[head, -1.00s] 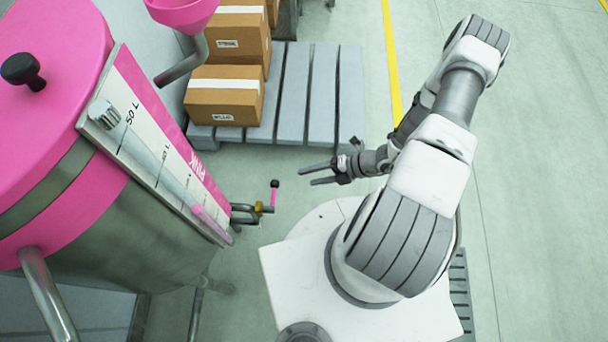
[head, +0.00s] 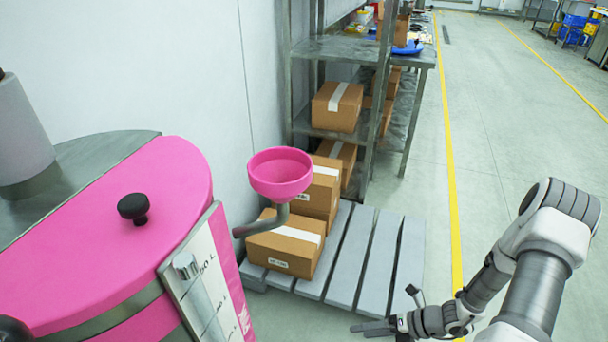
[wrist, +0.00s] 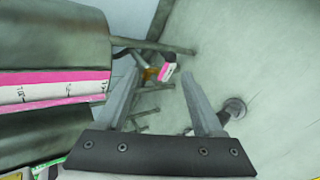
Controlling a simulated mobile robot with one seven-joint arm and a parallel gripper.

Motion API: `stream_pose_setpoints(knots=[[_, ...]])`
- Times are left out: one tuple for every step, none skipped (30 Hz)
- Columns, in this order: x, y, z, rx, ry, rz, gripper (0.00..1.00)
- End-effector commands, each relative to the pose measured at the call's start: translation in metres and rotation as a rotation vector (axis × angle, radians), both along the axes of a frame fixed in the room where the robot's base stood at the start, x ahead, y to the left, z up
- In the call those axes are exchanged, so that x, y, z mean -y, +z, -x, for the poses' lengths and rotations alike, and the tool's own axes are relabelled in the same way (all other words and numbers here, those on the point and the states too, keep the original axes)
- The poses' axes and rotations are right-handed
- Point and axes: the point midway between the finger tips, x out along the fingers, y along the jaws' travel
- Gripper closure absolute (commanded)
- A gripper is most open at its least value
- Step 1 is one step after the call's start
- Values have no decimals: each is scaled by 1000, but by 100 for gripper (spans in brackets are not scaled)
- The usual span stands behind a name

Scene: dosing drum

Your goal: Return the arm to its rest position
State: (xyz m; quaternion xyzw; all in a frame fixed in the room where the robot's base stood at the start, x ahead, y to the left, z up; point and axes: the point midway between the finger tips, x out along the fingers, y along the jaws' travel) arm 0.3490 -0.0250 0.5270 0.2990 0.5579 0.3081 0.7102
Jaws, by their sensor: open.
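My arm (head: 535,285) is folded at the lower right of the head view. My gripper (head: 362,330) points left at the bottom edge of that view, past the drum's right side. In the wrist view my gripper (wrist: 160,75) has its two fingers apart with nothing held between them. The pink-lidded dosing drum (head: 110,225) stands at the left, with its scale plate (head: 205,290) facing my arm. Beyond the fingers in the wrist view, a tap with a pink handle (wrist: 168,72) shows, apart from them.
A grey pallet (head: 375,250) with cardboard boxes (head: 290,245) lies behind the drum. A pink funnel (head: 280,178) on a bent pipe stands out from the drum. Metal shelving (head: 345,50) is farther back. The floor around the yellow line (head: 448,150) is clear.

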Motion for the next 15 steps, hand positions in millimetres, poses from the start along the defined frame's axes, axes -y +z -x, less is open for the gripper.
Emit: stream_pose_setpoints(knots=[[3,15,-6,54,63,32,31],[4,23,-9,84,100,49,31],[5,34,-12,124,150,70,31],[6,42,-14,154,186,85,31],[6,50,-16,184,224,102,31],[6,61,-19,222,274,122,31],[7,69,-21,252,312,139,31],[7,77,-22,281,349,153,31],[6,88,-24,318,399,173,31],[6,95,-25,348,438,188,31],[6,103,-27,375,475,202,31],[5,114,-28,413,526,223,31],[5,122,-28,440,565,237,31],[4,130,-29,467,602,252,31],[3,140,-30,504,655,272,31]])
